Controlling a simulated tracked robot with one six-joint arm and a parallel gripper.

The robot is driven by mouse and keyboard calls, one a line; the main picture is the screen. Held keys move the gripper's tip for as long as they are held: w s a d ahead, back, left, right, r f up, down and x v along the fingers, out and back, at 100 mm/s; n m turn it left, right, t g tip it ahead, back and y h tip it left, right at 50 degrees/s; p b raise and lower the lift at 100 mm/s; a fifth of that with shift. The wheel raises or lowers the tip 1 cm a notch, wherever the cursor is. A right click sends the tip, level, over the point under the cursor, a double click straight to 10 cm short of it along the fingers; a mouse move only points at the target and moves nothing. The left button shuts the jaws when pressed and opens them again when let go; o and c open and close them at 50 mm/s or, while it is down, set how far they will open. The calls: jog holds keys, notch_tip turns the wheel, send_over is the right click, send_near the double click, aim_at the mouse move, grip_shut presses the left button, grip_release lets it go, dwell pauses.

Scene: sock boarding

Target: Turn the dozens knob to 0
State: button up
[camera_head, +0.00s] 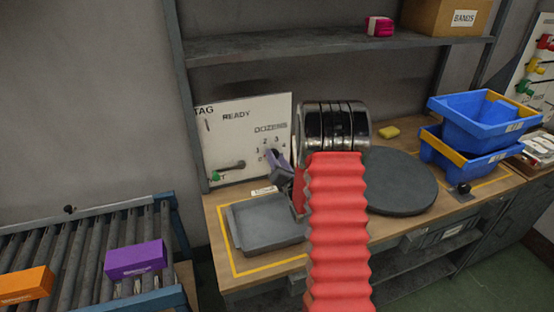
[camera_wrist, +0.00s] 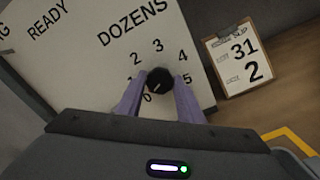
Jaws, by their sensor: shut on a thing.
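The dozens knob (camera_wrist: 160,80) is a round black knob on a white panel (camera_wrist: 70,75), under the word DOZENS, with a ring of numbers around it. The 0 shows just below the knob; 2, 3 and 4 are above it, and other numbers are partly hidden. My gripper (camera_wrist: 159,86) has its two purple-grey fingers on either side of the knob, shut on it. I cannot clearly tell which number the knob's mark points to. In the head view my gripper (camera_head: 276,158) is at the panel's lower right and hides the knob.
A clipboard slip (camera_wrist: 238,60) reading 31 and 2 is right of the panel. A grey tray (camera_head: 262,226), a dark round plate (camera_head: 400,183) and blue bins (camera_head: 478,122) are on the bench. A roller conveyor (camera_head: 85,250) with purple and orange boxes is at left.

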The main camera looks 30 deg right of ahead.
jog(key=shift+a+f+n, duration=0.25)
jog(key=shift+f+n, duration=0.1)
jog(key=shift+n, duration=0.35)
jog(key=o, duration=1.1)
jog(key=shift+d+r, duration=0.15)
jog(key=shift+r, duration=0.05)
jog(key=shift+c, duration=0.2)
jog(key=shift+s, duration=0.1)
jog(key=v, duration=1.3)
jog(key=shift+s, duration=0.3)
